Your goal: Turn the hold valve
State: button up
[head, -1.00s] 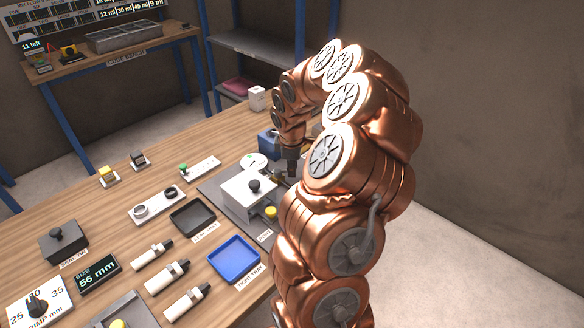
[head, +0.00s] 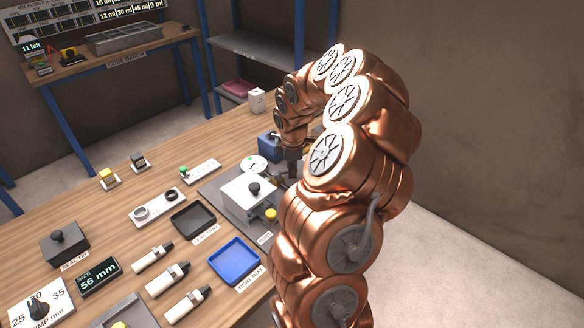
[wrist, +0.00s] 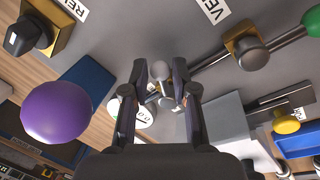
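My gripper (wrist: 160,66) points at the grey machine plate in the wrist view. Its two fingers are apart, with a small grey round knob (wrist: 160,73) between or just beyond the tips; contact cannot be told. In that view a brass valve block (wrist: 245,48) with a grey round top stands to the right, near a green ball handle (wrist: 313,22). A black knob on a brass block (wrist: 24,36) is at upper left. Labels are cut off, so I cannot tell which is the hold valve. In the head view my arm hides most of the gripper (head: 291,168).
A purple ball (wrist: 57,111) and a blue block (wrist: 86,82) lie close on the left in the wrist view. A yellow knob (wrist: 287,123) is at right. In the head view, a white box with a black knob (head: 247,199) and a blue tray (head: 234,261) are nearby.

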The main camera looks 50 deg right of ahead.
jog(key=shift+o, duration=1.4)
notch_tip(320, 180, up, 12)
jog(key=s+a, duration=0.1)
jog(key=shift+s+a, duration=0.25)
jog(key=shift+s, duration=0.1)
jog(key=shift+f, duration=0.1)
